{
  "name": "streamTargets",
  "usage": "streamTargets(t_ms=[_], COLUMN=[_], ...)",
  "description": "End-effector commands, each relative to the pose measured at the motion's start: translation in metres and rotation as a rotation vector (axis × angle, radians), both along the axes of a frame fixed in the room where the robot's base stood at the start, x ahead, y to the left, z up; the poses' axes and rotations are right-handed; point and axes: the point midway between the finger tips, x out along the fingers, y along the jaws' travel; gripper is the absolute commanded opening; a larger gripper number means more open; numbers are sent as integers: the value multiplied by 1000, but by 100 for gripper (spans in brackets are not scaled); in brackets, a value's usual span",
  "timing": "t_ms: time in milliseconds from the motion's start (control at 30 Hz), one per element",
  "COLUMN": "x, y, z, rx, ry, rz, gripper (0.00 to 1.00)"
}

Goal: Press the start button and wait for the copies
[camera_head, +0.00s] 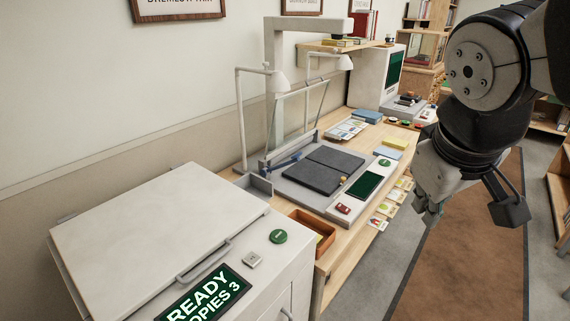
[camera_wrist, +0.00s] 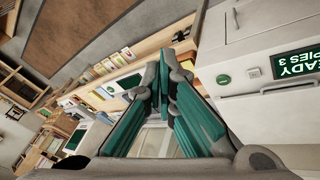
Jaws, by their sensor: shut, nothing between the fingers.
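A white copier (camera_head: 165,235) stands at the lower left of the head view with its lid closed. Its screen (camera_head: 205,296) reads "READY" and "COPIES 3", partly cut off by the frame. In the wrist view the green button (camera_wrist: 224,79), grey button (camera_wrist: 253,73) and screen (camera_wrist: 296,63) show at the right. My gripper (camera_head: 428,212) is shut and empty, in the air to the right of the copier, apart from the buttons.
A wooden desk (camera_head: 335,246) beyond the copier holds a scanner (camera_head: 325,170) with lamps, an orange tray (camera_head: 312,232) and books. Cards (camera_head: 388,208) hang along its front edge. The brown carpet (camera_head: 470,250) and floor to the right are clear.

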Motion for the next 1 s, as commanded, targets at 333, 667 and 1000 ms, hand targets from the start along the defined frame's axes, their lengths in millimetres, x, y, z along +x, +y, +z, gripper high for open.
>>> streamTargets(t_ms=[333,667,1000], x=[129,229,263], y=[44,143,218], z=[-39,-128,-202], rx=[-412,-748,-926], ry=[139,195,195], rz=[438,896,1180], gripper=[0,0,0])
